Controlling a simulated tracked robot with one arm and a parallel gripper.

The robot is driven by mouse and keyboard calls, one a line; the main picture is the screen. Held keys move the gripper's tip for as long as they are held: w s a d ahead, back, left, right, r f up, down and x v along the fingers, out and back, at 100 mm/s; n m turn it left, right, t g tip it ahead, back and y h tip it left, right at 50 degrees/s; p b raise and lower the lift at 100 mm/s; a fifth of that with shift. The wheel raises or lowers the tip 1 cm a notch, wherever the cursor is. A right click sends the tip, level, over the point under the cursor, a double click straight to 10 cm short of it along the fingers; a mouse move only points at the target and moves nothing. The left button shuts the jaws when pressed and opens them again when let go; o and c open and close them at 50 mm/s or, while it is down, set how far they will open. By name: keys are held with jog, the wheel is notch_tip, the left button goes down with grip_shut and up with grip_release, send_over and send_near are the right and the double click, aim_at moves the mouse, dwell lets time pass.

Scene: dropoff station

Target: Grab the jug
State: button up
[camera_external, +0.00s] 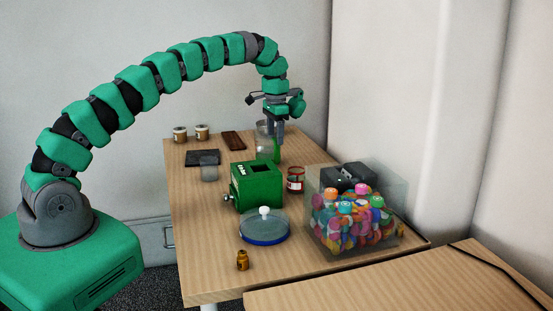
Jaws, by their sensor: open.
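A clear, see-through vessel, which looks like the jug (261,145), stands upright near the far right part of the wooden table. My gripper (274,138) points down at it from above. The fingers are open and overlap the jug's upper right side in this view. I cannot tell whether they are around it, beside it or touching it. A green upright patch shows at the jug's right side, and I cannot tell what it belongs to. The jug's handle cannot be made out.
On the wooden table (195,255), a green box (257,187) stands in front of the jug, and a red-labelled jar (295,180) to its right. A dark pad (195,158) lies left. A clear bin (390,232) of colourful items stands front right. The front left is mostly bare.

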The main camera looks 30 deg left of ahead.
aim_at(269, 148)
notch_tip(269, 148, down, 3)
jog(key=shift+r, duration=0.1)
grip_shut()
jog(key=shift+r, duration=0.2)
